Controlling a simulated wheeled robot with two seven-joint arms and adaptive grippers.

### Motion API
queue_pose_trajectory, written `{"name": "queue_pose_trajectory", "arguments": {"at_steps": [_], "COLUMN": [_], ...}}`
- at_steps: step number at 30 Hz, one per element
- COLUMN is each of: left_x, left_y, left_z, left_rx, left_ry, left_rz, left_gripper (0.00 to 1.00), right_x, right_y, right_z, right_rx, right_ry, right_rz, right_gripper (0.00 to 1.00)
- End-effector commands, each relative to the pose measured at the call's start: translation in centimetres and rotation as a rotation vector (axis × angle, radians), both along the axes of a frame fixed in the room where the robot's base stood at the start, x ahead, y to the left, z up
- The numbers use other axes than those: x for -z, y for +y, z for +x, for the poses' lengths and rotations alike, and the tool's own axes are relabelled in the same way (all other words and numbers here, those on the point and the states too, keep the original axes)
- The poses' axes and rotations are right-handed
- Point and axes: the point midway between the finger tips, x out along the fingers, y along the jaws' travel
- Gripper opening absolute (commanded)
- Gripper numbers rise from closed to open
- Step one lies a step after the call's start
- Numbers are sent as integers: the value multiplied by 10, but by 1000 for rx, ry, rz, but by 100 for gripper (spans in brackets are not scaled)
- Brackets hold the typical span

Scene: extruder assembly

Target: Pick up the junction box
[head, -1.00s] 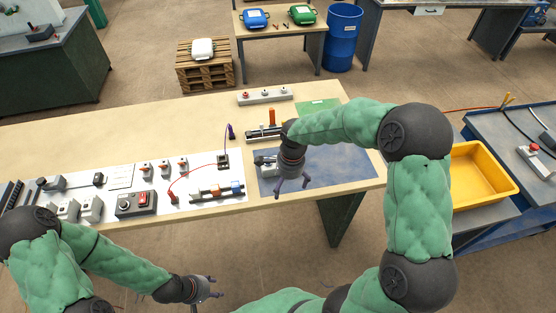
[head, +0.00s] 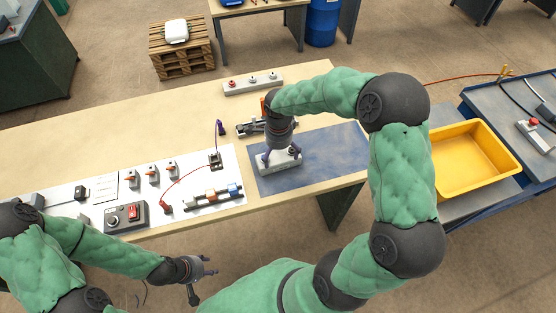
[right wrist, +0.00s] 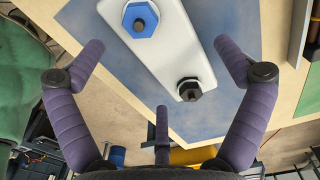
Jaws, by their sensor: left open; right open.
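The junction box, which I take to be the long pale grey box (head: 279,163), lies on the blue mat (head: 335,150) near the mat's left end. In the right wrist view it is a white box (right wrist: 185,52) with a blue hex fitting and a dark hex fitting on top. My right gripper (head: 283,154) is above it, open, with fingers spread to either side of the box. The wrist view shows the fingers (right wrist: 157,55) apart and the box between them; contact cannot be told. My left gripper (head: 207,273) is open and empty in front of the table.
A white board (head: 200,197) with switches, a red wire and a terminal strip lies left of the mat. A dark rail-like part (head: 252,127) is just behind the box. A grey strip with buttons (head: 253,82) lies farther back. A yellow bin (head: 470,170) stands on the right bench.

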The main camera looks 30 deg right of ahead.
Motion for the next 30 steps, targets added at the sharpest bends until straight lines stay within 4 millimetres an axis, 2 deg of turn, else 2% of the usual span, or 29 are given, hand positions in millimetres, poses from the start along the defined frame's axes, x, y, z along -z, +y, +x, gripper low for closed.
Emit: {"name": "queue_pose_trajectory", "arguments": {"at_steps": [5, 15, 22, 23, 29, 30], "left_x": [3, 14, 14, 14, 14, 14], "left_y": [0, 0, 0, 0, 0, 0], "left_z": [0, 0, 0, 0, 0, 0], "left_rx": [0, 0, 0, 0, 0, 0], "left_ry": [0, -1, -1, -1, -1, -1], "left_rz": [0, 0, 0, 0, 0, 0], "left_gripper": [47, 47, 47, 47, 47, 47], "right_x": [10, 53, 54, 54, 54, 54], "right_y": [-1, -3, -3, -3, -3, -3], "right_z": [0, -2, -2, -2, -2, -2], "right_rx": [0, -1, -1, -1, -1, -1], "right_ry": [-1, -1, -3, -3, -2, -2], "right_rz": [0, 0, 0, 0, 1, 1], "right_gripper": [100, 100, 100, 97, 41, 40]}}
